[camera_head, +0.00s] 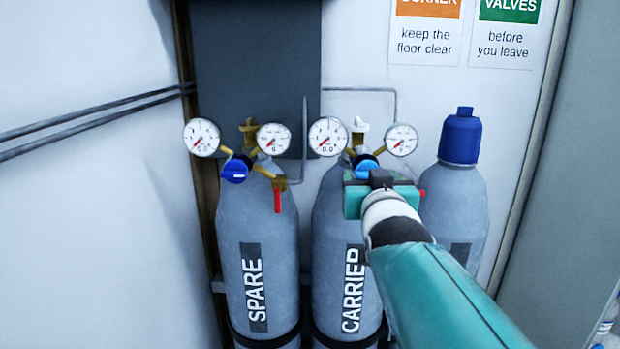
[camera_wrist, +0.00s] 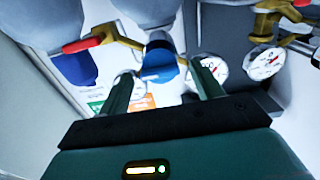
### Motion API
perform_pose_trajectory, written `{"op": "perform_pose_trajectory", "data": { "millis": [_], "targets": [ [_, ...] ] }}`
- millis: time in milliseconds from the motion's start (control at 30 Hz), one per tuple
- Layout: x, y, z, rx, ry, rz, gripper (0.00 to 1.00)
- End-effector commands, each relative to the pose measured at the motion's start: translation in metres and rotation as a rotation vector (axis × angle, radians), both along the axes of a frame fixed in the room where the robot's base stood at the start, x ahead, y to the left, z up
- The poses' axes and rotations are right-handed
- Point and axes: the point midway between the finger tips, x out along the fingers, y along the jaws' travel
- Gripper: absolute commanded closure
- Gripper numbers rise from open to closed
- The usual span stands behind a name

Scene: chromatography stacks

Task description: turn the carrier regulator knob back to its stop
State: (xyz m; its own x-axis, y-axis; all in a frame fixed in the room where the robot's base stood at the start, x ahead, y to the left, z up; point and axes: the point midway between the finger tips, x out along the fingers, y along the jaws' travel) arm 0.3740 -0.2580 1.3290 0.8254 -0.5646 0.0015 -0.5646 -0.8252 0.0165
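The carrier regulator knob (camera_head: 366,163) is blue and sits on the brass regulator above the grey CARRIER cylinder (camera_head: 332,225). In the wrist view the knob (camera_wrist: 160,62) shows a pale line at its lower edge. My gripper (camera_head: 378,182) is in front of the knob and hides its lower part in the head view. In the wrist view my gripper (camera_wrist: 163,78) is open, its fingers apart on either side of the knob; contact cannot be told. The carrier's left gauge (camera_head: 328,137) and right gauge (camera_head: 402,139) have red needles pointing lower left.
The SPARE cylinder (camera_head: 258,225) stands close at left, with its own blue knob (camera_head: 236,169) and hanging red lever (camera_head: 277,200). A blue-capped cylinder (camera_head: 462,190) stands at right. The carrier's red lever (camera_wrist: 82,44) lies sideways near my gripper. Wall signs (camera_head: 427,30) hang behind.

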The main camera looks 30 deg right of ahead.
Motion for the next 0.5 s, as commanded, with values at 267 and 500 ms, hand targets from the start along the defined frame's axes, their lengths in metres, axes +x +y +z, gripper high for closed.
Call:
{"op": "perform_pose_trajectory", "data": {
  "millis": [267,500],
  "targets": [
    [-0.003,0.002,0.000,0.001,-0.001,0.000,0.35],
    [-0.027,0.018,0.001,-0.001,-0.003,0.000,0.35]
  ]
}}
